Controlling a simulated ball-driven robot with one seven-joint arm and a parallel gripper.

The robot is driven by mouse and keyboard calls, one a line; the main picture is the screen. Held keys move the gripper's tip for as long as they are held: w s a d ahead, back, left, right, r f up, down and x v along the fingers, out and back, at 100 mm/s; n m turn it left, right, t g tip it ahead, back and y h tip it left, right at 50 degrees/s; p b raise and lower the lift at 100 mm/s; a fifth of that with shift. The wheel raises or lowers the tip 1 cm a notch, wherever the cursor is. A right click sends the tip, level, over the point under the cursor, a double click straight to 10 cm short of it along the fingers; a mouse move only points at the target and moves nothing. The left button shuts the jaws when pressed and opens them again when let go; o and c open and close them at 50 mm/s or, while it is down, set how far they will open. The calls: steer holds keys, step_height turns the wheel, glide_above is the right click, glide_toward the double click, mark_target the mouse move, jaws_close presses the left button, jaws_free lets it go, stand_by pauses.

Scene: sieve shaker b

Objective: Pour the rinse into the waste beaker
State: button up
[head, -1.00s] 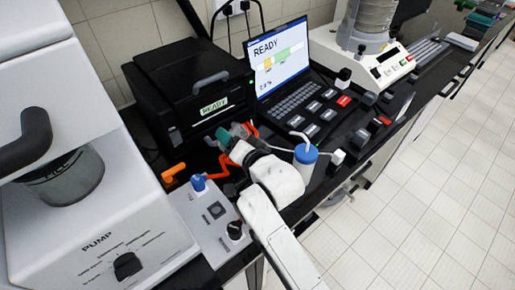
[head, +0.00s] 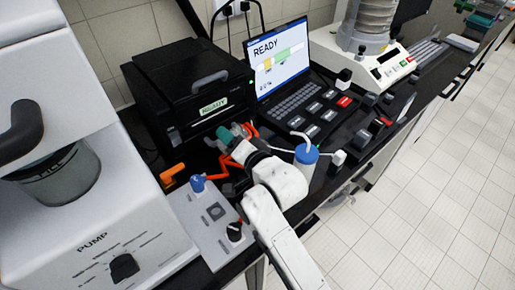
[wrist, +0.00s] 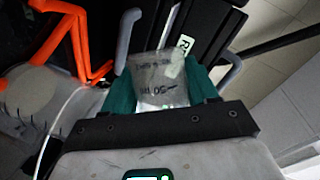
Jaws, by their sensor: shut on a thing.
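My gripper (head: 237,133) has teal fingers and is in front of the black printer-like box in the head view. In the wrist view its fingers (wrist: 160,88) are shut on a small clear beaker (wrist: 160,72) with dark graduation marks, one reading about 50. The beaker looks greyish; its liquid and its exact tilt cannot be made out.
An orange rack (wrist: 75,40) stands close beside the gripper. A blue-capped wash bottle (head: 306,160) is just right of my arm. The black box (head: 190,85), laptop (head: 280,60) and control panel (head: 212,215) crowd the bench. Open floor lies to the right.

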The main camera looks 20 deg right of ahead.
steer(key=shift+r+m+b, duration=0.25)
steer(key=shift+m+b, duration=0.05)
steer(key=shift+m, duration=0.1)
steer(key=shift+d+f+m+t+y+b, duration=0.1)
steer(key=shift+f+m+t+y+b, duration=0.5)
steer(key=shift+b, duration=0.55)
steer(key=shift+d+r+m, duration=0.55)
steer(key=shift+d+m, duration=0.1)
steer(key=shift+m, duration=0.15)
stand_by(0.7)
steer(key=shift+s+d+r+m+t+y, duration=0.1)
steer(key=shift+d+r+m+t+y, duration=0.2)
steer(key=shift+m, duration=0.5)
steer(key=shift+d+r+m+t, duration=0.1)
steer(key=shift+r+m+t, duration=0.25)
steer(key=shift+m, duration=0.45)
stand_by(1.3)
